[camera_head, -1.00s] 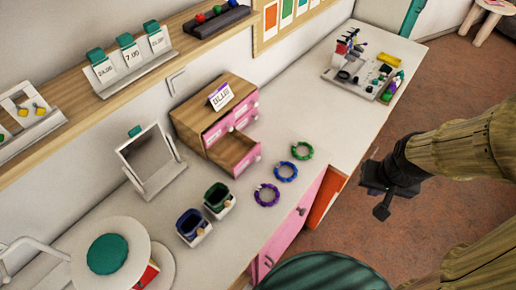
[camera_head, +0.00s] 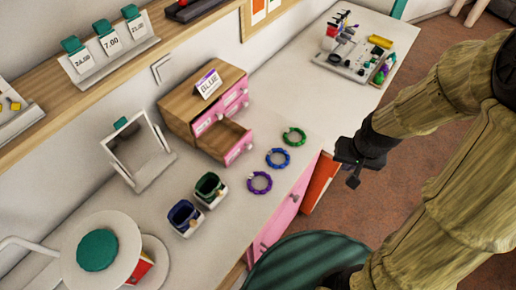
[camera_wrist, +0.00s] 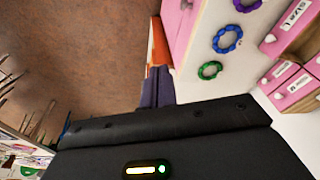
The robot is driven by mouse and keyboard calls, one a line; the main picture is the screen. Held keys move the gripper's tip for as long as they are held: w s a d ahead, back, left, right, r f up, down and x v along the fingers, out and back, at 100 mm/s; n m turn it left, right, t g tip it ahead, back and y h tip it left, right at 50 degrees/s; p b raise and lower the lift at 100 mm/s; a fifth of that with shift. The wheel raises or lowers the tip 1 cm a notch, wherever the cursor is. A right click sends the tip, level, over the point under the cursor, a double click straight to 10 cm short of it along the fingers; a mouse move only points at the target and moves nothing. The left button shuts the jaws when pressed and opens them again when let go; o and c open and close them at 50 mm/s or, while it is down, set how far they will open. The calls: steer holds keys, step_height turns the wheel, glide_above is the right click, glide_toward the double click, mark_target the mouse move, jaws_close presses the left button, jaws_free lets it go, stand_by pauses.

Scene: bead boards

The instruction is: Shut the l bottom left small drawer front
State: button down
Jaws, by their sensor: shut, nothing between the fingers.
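A small wooden chest of drawers (camera_head: 178,118) with pink fronts stands on the white counter. Its bottom left small drawer front (camera_head: 239,148) stands pulled out, showing the wooden inside of the drawer. The other small drawers look shut. In the wrist view, pink drawer fronts (camera_wrist: 296,93) with white knobs show at the right edge. My gripper (camera_head: 354,176) is shut and empty. It hangs beyond the counter's front edge, to the right of the open drawer and well apart from it. Its fingertips are small and dark in the head view.
Purple (camera_head: 259,183), blue (camera_head: 278,158) and green (camera_head: 294,137) bead rings lie on the counter between drawer and edge. Two small bins (camera_head: 209,188) and a mirror (camera_head: 139,158) stand left. A dark green round seat (camera_head: 325,262) is below the counter. A tool tray (camera_head: 345,62) stands at the far end.

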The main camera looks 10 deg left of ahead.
steer(key=w+a+f+m+y+b, duration=0.1)
steer(key=w+a+f+y+b, duration=0.15)
steer(key=a+f, duration=0.6)
steer(key=w+a+f+m+y, duration=0.1)
steer(key=w+a+m+y, duration=0.1)
steer(key=w+a+y, duration=0.2)
steer(key=a+y, duration=0.1)
steer(key=a, duration=0.2)
steer(key=shift+a+m+t+y, duration=0.2)
steer(key=shift+m+t+y, duration=0.1)
steer(key=shift+t+y, duration=0.1)
steer(key=p+x, duration=0.1)
steer(key=x, duration=0.8)
steer(key=a, duration=0.1)
steer(key=a+p, duration=0.1)
steer(key=w+a, duration=0.1)
steer(key=shift+a+f+p, duration=0.1)
steer(key=shift+f+p, duration=0.2)
steer(key=shift+f, duration=0.05)
steer(key=shift+w+a+f, duration=0.15)
steer(key=shift+w+a, duration=0.15)
steer(key=shift+a, duration=0.25)
steer(key=shift+w, duration=0.1)
